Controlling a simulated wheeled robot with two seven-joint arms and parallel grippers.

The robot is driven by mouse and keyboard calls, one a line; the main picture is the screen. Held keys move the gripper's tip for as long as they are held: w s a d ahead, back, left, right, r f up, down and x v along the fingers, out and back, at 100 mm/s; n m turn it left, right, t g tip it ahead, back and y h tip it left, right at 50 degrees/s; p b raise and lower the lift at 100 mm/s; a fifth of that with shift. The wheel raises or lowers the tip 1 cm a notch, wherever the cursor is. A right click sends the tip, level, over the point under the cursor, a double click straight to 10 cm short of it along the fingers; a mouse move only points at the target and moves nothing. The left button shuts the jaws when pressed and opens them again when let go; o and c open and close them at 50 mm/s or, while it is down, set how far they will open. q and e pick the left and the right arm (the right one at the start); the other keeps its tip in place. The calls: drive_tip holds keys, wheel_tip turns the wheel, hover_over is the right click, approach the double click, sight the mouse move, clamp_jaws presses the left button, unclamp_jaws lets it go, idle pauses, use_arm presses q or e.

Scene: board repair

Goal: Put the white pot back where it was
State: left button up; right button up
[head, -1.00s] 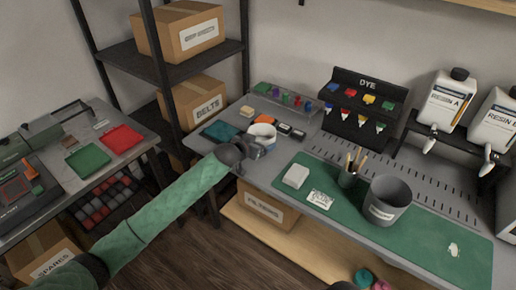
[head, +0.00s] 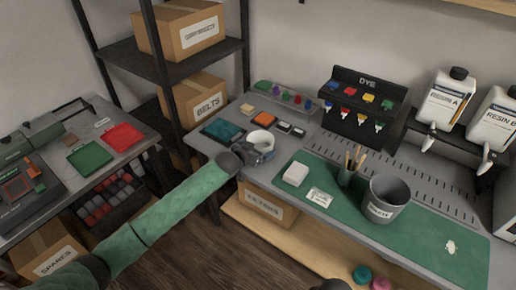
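The white pot (head: 261,137) is a small round open vessel near the left end of the long grey workbench in the head view. My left gripper (head: 262,151) is at its near side, with the fingers against the pot. It looks shut on the pot, though the fingertips are partly hidden. Whether the pot touches the bench top cannot be told. My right gripper does not show clearly.
A white block (head: 296,174) lies on the green mat (head: 440,222) to the right, with a grey bin (head: 385,198) and a brush cup (head: 347,177).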

use_arm(q)
drive_tip(key=shift+r, duration=0.15)
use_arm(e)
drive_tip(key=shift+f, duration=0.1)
